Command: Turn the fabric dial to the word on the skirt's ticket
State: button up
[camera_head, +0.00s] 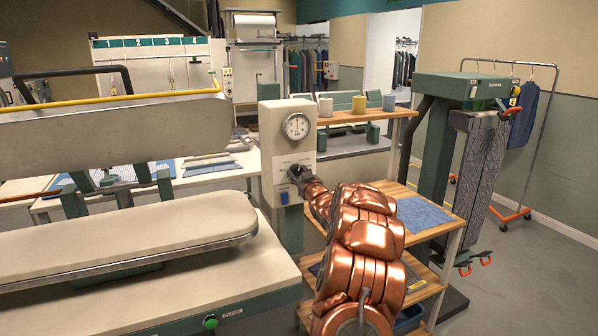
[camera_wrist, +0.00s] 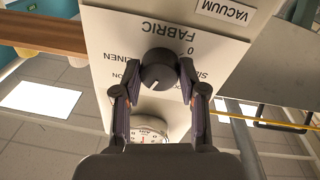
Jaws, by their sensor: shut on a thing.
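The dark round fabric dial (camera_wrist: 157,69) sits on a white control panel (camera_wrist: 110,40) marked FABRIC, upside down in the wrist view. My gripper (camera_wrist: 158,80) is shut on the dial, one finger on each side. A short pale mark on the dial points toward the bottom of the wrist view. LINEN is partly readable to the left; other words around the dial are hidden by the fingers. In the head view my gripper (camera_head: 299,176) is at the panel below a round gauge (camera_head: 296,126). A blue garment, possibly the skirt (camera_head: 522,115), hangs on a rail; any ticket there is unreadable.
A padded press (camera_head: 120,235) fills the left. Behind my arm stands a wooden shelf (camera_head: 430,185) with folded blue cloth (camera_head: 425,214). Thread cones (camera_head: 358,104) stand on an upper shelf. Grey trousers (camera_head: 478,165) hang from a green stand at right. Open floor lies at far right.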

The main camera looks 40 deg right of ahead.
jog(key=shift+m+p, duration=0.3)
jog(key=shift+m, duration=0.7)
jog(key=o, duration=1.1)
jog(key=shift+o, duration=0.2)
jog(key=shift+s, duration=0.1)
jog(key=v, duration=1.1)
jog(key=shift+s+a, duration=0.3)
jog(key=shift+s, duration=0.05)
jog(key=shift+a, duration=0.1)
